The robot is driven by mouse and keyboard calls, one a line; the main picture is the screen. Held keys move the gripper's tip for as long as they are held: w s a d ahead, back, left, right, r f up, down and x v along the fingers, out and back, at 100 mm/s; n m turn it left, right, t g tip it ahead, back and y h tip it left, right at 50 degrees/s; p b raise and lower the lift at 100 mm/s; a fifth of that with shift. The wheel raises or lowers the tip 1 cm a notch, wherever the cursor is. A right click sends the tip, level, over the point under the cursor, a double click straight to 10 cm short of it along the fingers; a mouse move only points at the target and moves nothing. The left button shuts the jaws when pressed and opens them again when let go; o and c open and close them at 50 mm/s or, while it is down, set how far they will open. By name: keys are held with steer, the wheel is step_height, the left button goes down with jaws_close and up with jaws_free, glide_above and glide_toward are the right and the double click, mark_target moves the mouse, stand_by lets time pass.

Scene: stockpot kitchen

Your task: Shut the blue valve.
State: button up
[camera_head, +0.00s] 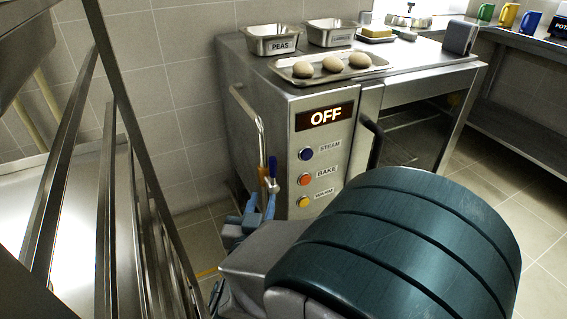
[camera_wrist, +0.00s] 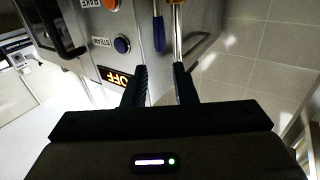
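The blue valve's lever (camera_head: 272,167) stands upright beside a thin metal pipe (camera_head: 256,125) at the left side of the steel oven. The lever runs about parallel to the pipe. In the wrist view, which is upside down, the blue lever (camera_wrist: 158,34) shows just beyond my fingertips, with the pipe (camera_wrist: 178,46) close to its right. My gripper (camera_head: 261,199) is below the lever in the head view. In the wrist view my gripper (camera_wrist: 160,70) has its two dark fingers apart, with nothing held between them. The valve body is only partly visible.
The oven's lit sign (camera_head: 325,116) reads OFF, above blue, red and yellow buttons. A black oven handle (camera_head: 375,142) sticks out to the right. A tray (camera_head: 303,80) with eggs lies on top. A metal rack (camera_head: 110,200) stands close on the left.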

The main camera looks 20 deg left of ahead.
mark_target(272, 167)
steer(key=b+x, duration=0.3)
steer(key=x, duration=0.9)
steer(key=shift+w, duration=0.15)
jaws_close()
